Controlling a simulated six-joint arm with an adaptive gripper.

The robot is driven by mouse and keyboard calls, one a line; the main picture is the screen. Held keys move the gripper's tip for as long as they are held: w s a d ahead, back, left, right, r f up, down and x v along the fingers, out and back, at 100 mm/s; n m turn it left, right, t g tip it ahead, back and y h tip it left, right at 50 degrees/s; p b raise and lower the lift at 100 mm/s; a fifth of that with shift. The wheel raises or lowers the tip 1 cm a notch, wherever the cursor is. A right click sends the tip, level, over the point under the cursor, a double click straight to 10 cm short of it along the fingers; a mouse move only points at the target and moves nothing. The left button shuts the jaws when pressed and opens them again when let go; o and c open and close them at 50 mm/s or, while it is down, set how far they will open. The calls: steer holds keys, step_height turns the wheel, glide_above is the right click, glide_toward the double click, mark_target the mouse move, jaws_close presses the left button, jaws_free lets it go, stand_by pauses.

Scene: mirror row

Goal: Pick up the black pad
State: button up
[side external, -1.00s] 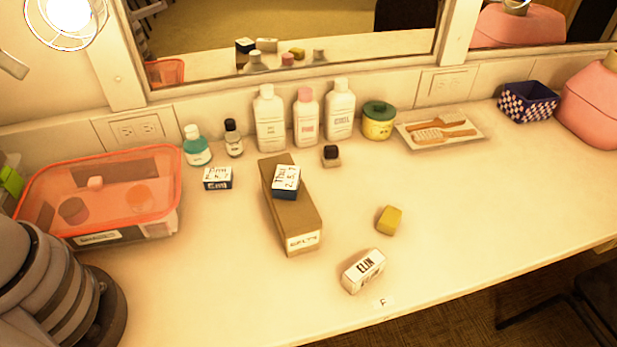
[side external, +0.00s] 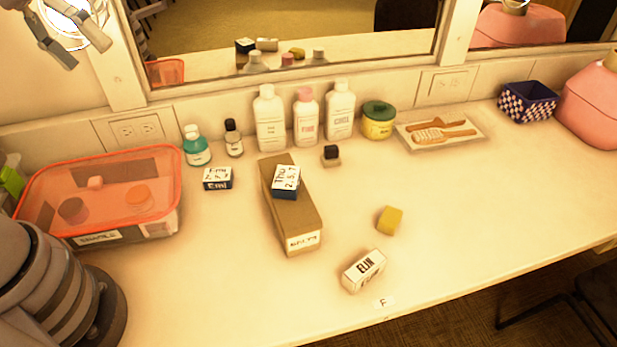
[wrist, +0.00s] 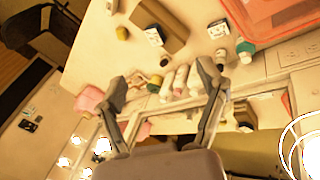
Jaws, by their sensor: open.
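The small black pad (side external: 331,152) sits on a small tan base at the back middle of the counter, in front of the white bottles. My gripper (side external: 82,47) is high at the upper left of the side view, in front of the lamp and far from the pad. Its fingers (wrist: 163,84) are spread with nothing between them in the wrist view.
A long brown box (side external: 291,215) with a dark labelled box (side external: 286,182) on top stands left of the pad. Behind are white bottles (side external: 270,120), a pink-capped bottle (side external: 305,120) and a yellow jar (side external: 378,122). A yellow block (side external: 389,220) is in front.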

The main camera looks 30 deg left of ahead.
steer(key=w+d+f+n+g+h, duration=0.1)
steer(key=w+d+f+n+h, duration=0.1)
steer(key=w+d+n, duration=0.3)
steer(key=w+d+f+n+h, duration=0.1)
steer(key=w+d+h, duration=0.15)
steer(key=w, duration=0.45)
steer(key=n+t+h, duration=0.2)
steer(key=n+t, duration=0.4)
steer(key=n, duration=1.1)
glide_above(324, 156)
steer(key=s+a, duration=0.4)
step_height(324, 156, down, 26)
steer(key=shift+t, duration=0.3)
steer(key=f, duration=0.9)
steer(key=shift+a, duration=0.2)
steer(key=shift+x, duration=3.85)
steer(key=shift+a+f, duration=0.1)
steer(key=c, duration=1.1)
